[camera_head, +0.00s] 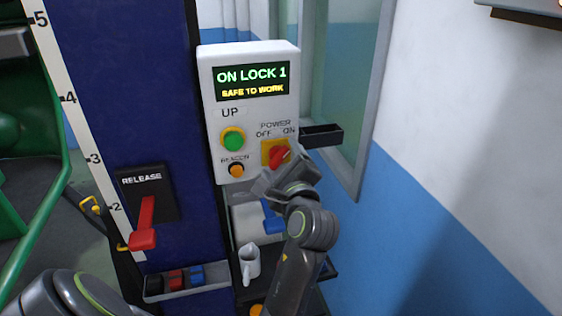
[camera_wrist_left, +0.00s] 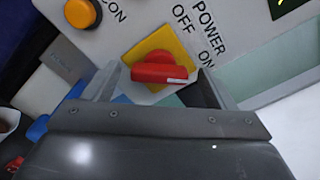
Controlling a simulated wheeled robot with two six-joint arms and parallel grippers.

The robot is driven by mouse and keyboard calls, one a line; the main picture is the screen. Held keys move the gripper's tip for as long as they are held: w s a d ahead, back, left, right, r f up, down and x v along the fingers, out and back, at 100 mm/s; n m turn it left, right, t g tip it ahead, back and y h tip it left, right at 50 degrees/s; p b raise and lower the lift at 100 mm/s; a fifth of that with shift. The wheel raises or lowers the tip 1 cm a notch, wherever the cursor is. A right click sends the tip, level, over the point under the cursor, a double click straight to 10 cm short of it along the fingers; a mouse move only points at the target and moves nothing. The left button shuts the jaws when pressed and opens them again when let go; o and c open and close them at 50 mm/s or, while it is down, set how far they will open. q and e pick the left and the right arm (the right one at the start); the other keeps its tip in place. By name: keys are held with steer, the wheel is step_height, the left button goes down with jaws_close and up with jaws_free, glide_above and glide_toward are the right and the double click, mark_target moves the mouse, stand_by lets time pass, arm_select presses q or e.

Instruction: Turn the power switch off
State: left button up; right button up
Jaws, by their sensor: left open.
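The red power switch knob (camera_head: 279,155) sits on a yellow plate (camera_head: 268,146) at the lower right of the white control box (camera_head: 207,90). Its marked end points towards the ON label. In the left wrist view the knob (camera_wrist_left: 158,73) lies between the two fingers, which are apart on either side of it. My left gripper (camera_head: 276,180) is open, just below the switch in the head view. Whether a finger touches the knob cannot be told. My right gripper is not in view.
The green UP button (camera_head: 233,140) and the orange beacon button (camera_head: 236,170) are left of the switch. The red release lever (camera_head: 144,225) is on the blue column. A shelf with a white jug (camera_head: 249,262) lies below. A window frame (camera_head: 369,110) stands to the right.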

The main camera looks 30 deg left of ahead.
arm_select(q)
steer(key=c, duration=1)
steer(key=shift+n, duration=0.4)
steer(key=n, duration=0.2)
steer(key=shift+n, duration=0.4)
steer(key=n, duration=0.3)
steer(key=shift+f+n, duration=0.15)
steer(key=shift+n, duration=0.15)
steer(key=n+b, duration=0.1)
steer(key=n, duration=0.3)
steer(key=shift+n+b, duration=0.3)
steer(key=n+b, duration=0.1)
steer(key=n, duration=0.3)
steer(key=shift+n, duration=0.3)
steer(key=o, duration=1)
